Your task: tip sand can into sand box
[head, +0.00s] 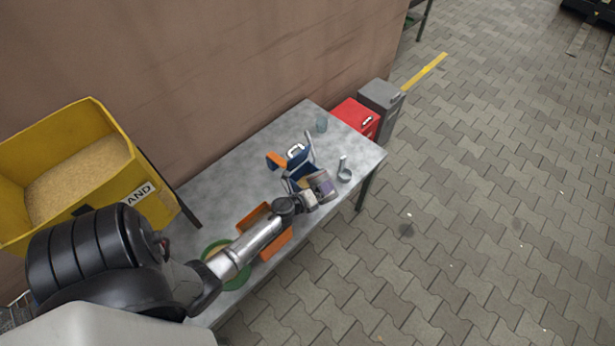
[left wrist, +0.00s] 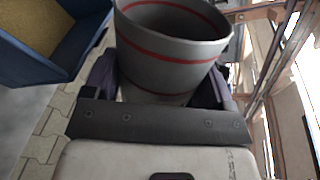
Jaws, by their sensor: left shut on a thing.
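The yellow sand box (head: 72,175) stands at the left in the head view, with tan sand (head: 80,180) inside and a label partly hidden by my arm. My left gripper (head: 320,186) is over the grey table, well to the right of the yellow box. In the left wrist view the gripper is shut on a grey can (left wrist: 170,62) with red bands. The can's open mouth shows, but its bottom is hidden. A blue box (left wrist: 45,60) with a tan inside is close to the can's left there. The can is hard to make out in the head view.
The grey table (head: 215,185) bears an orange tray (head: 277,244), a green round thing (head: 237,277), a blue-and-orange item (head: 277,160), a small metal cup (head: 344,176) and a glass (head: 321,125). A red box (head: 355,118) and a grey cabinet (head: 381,97) stand beyond.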

